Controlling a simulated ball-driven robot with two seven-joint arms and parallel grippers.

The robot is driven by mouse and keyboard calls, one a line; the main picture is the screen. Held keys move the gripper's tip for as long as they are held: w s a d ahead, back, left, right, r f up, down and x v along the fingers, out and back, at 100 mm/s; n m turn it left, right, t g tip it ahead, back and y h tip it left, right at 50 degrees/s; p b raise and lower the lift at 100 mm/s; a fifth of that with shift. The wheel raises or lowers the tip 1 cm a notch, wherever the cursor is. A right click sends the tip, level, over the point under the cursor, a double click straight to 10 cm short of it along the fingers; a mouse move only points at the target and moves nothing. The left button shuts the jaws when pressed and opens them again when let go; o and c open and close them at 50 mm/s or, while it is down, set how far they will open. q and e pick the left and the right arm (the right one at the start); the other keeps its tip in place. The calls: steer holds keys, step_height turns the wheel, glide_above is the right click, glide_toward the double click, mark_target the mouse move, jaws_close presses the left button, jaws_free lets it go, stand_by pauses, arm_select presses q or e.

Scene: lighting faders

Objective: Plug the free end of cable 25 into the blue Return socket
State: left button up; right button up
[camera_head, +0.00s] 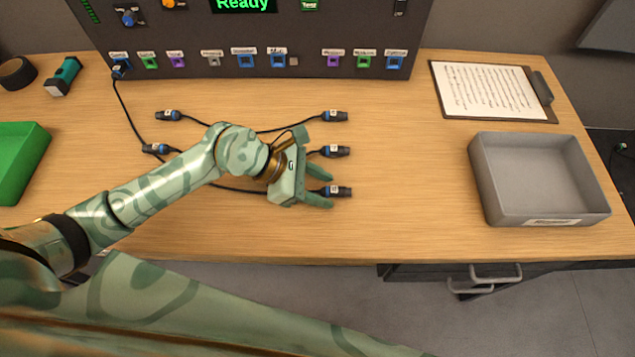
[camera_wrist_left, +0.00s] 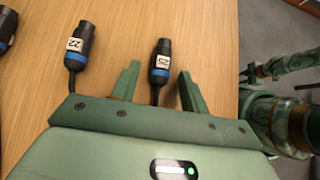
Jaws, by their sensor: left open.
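My left gripper (camera_head: 323,188) is open over the wooden desk. Its two fingers stand on either side of a black cable plug with a blue band, in the left wrist view (camera_wrist_left: 160,62), whose tag seems to read 25. In the head view this is the lowest plug (camera_head: 341,191) of the right-hand row. The fingers are apart from it, and its cable runs back under the gripper. Several blue sockets (camera_head: 394,62) line the panel's lower edge, and I cannot read which is Return. A green jointed part of mine, apparently my right gripper (camera_wrist_left: 248,76), shows small in the left wrist view.
Plug 22 (camera_wrist_left: 78,50) lies beside the plug between my fingers. More plugs lie on the desk (camera_head: 400,220), one at upper left (camera_head: 168,115). The dark panel (camera_head: 190,30) stands behind. A grey tray (camera_head: 591,190), a clipboard (camera_head: 490,90) and a green tray (camera_head: 38,150) flank the desk.

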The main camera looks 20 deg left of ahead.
arm_select(q)
jaws_close()
steer(key=shift+r+p, duration=2.1)
steer(key=shift+r, duration=0.4)
